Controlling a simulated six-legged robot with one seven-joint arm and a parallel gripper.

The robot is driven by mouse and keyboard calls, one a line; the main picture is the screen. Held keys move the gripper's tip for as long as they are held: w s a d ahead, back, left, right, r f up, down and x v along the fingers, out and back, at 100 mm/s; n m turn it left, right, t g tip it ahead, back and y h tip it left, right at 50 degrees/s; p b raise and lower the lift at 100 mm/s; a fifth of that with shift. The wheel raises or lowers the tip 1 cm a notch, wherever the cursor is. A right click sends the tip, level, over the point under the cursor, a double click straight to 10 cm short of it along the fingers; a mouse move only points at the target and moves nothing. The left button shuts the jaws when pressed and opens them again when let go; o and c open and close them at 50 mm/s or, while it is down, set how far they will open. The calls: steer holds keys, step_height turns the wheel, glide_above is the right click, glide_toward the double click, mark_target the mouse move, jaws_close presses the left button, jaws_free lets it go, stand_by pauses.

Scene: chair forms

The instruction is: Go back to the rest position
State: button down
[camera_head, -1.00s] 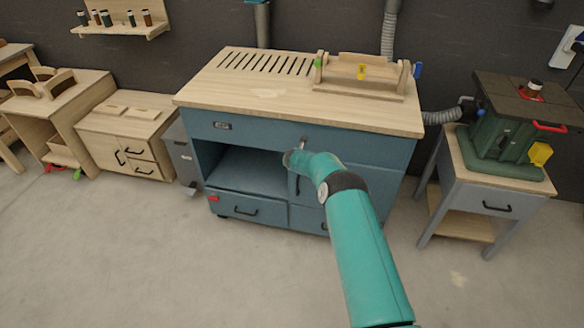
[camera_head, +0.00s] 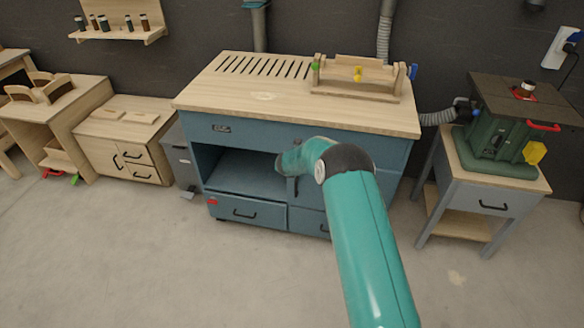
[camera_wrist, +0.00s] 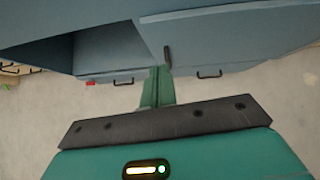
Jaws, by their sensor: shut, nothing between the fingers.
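My teal arm reaches up from the bottom of the head view towards the blue workbench cabinet (camera_head: 310,132). My gripper (camera_wrist: 158,86) shows in the wrist view as green fingers shut together with nothing between them. It points at the cabinet front, just below the dark door handle (camera_wrist: 167,56); I cannot tell how much gap is between them. In the head view the fingers are hidden by my arm. The cabinet has an open shelf space (camera_head: 245,172) at left and a lower drawer (camera_head: 246,213).
A green machine (camera_head: 495,145) stands on a small side table (camera_head: 480,192) at right. A low wooden cabinet (camera_head: 120,145) and other wooden furniture stand at left. A wooden fixture (camera_head: 358,75) is on the benchtop. The floor (camera_head: 180,270) in front is clear.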

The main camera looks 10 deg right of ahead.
steer(key=s+a+r+n+t+y, duration=0.25)
steer(key=r+n, duration=0.65)
steer(key=r, duration=1.1)
steer(key=s+a+r+n+g+y, duration=0.1)
steer(key=s+a+r+n+y, duration=0.15)
steer(key=s+r+n, duration=1)
steer(key=s+d+r+n+g, duration=0.15)
steer(key=s+r+n, duration=0.25)
steer(key=s, duration=0.5)
steer(key=s+d+r+n+g, duration=0.15)
steer(key=s+r+n, duration=0.25)
steer(key=s, duration=0.5)
steer(key=s+d+f+n+h, duration=0.1)
steer(key=s+d+n, duration=0.3)
steer(key=s, duration=0.6)
steer(key=s+d+f+n+g+h, duration=0.1)
steer(key=s+d+n, duration=0.3)
steer(key=s, duration=0.6)
steer(key=shift+s+d+f+n+h, duration=0.25)
steer(key=shift+f+n+h, duration=0.3)
steer(key=shift+f, duration=0.25)
steer(key=shift+g, duration=0.25)
